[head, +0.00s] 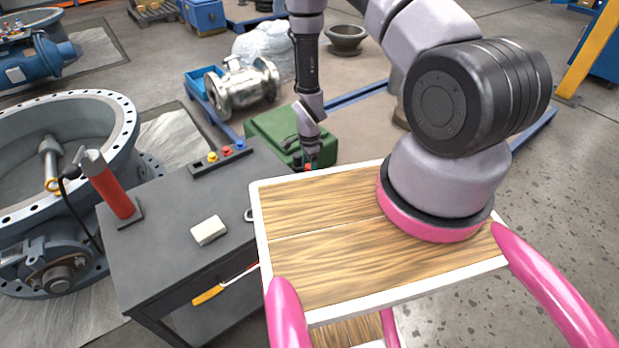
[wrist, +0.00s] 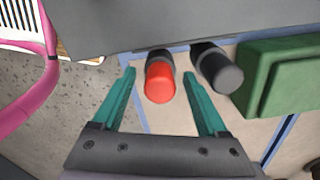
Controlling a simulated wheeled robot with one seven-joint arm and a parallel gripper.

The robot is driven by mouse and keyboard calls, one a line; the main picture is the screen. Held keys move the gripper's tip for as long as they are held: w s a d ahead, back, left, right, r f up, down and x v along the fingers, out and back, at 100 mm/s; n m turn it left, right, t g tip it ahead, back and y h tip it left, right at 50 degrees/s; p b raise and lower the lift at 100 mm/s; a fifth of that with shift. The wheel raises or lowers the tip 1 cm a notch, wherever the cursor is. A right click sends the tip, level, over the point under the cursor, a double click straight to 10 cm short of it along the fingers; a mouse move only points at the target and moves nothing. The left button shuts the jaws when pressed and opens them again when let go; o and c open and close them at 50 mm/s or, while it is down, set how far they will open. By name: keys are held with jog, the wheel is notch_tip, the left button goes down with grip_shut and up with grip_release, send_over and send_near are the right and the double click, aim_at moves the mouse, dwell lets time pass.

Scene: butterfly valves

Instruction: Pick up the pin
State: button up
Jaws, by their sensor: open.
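A red-ended cylindrical pin (wrist: 160,84) with a dark collar shows in the wrist view, beside a black-ended one (wrist: 218,70). Both stick out by the edge of a grey surface. My gripper (wrist: 159,73) is open, its two teal fingers on either side of the red end with gaps on both sides. In the head view my gripper (head: 306,160) is by the far right side of the grey cart, and its fingers are small and partly hidden. A small red spot (head: 308,167) shows at its tip. The inner part of the red pin is hidden.
The grey cart (head: 165,265) holds a rack with yellow, red and blue knobs (head: 225,152), a red cylinder (head: 110,185) and a white block (head: 208,230). A green box (head: 270,133) stands close to my gripper. A large flanged valve (head: 50,150) is at left.

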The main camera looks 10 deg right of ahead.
jog(key=shift+c, duration=0.3)
grip_shut()
